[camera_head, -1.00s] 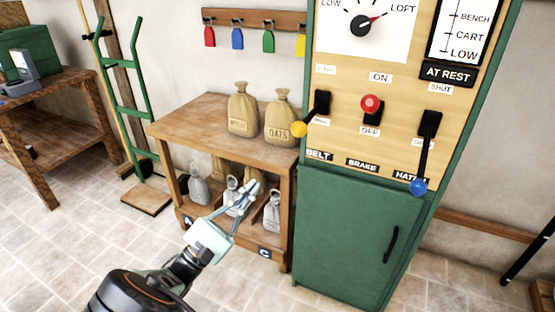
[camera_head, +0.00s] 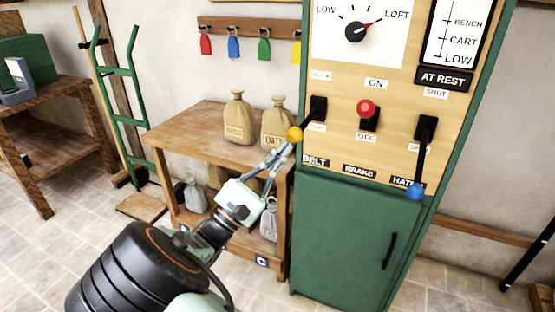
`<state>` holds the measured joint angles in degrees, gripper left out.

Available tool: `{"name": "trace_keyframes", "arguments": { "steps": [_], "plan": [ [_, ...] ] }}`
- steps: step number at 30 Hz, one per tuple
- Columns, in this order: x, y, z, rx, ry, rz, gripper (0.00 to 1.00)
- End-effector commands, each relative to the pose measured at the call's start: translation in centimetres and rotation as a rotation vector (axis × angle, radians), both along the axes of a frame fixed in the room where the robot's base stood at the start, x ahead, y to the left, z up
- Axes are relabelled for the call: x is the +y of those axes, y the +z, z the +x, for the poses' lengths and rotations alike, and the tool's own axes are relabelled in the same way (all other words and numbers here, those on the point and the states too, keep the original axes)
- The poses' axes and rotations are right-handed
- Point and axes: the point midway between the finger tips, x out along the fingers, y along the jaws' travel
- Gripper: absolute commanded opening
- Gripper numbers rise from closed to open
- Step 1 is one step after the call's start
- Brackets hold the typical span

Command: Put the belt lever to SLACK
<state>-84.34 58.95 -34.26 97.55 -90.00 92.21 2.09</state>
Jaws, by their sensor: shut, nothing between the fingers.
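The belt lever (camera_head: 309,117) is a black arm with a yellow-orange ball knob (camera_head: 295,134), on the left of the wooden panel above the BELT label (camera_head: 316,161). Its arm slants down and left from a black mount. A small plate above the mount is too blurred to read surely, and the plate below is partly hidden by the lever. My gripper (camera_head: 287,151) is shut and empty. Its fingertips are just below and left of the yellow knob, very close to it; I cannot tell whether they touch.
The red-knobbed brake lever (camera_head: 367,109) and blue-knobbed hatch lever (camera_head: 424,154) are to the right. A green cabinet door (camera_head: 346,232) is below. A wooden table (camera_head: 184,125) with sacks stands left, behind my arm. Colored tags hang above it.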

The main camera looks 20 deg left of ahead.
Motion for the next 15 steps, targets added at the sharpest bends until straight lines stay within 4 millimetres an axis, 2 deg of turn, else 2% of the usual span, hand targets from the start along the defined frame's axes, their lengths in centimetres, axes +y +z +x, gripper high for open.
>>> {"name": "trace_keyframes", "arguments": {
  "steps": [10,15],
  "plan": [
    [0.0,0.14,-0.03,0.003,0.0,0.0,0.0],
    [-0.01,0.9,-0.09,0.026,0.0,0.003,0.0]
  ]
}}
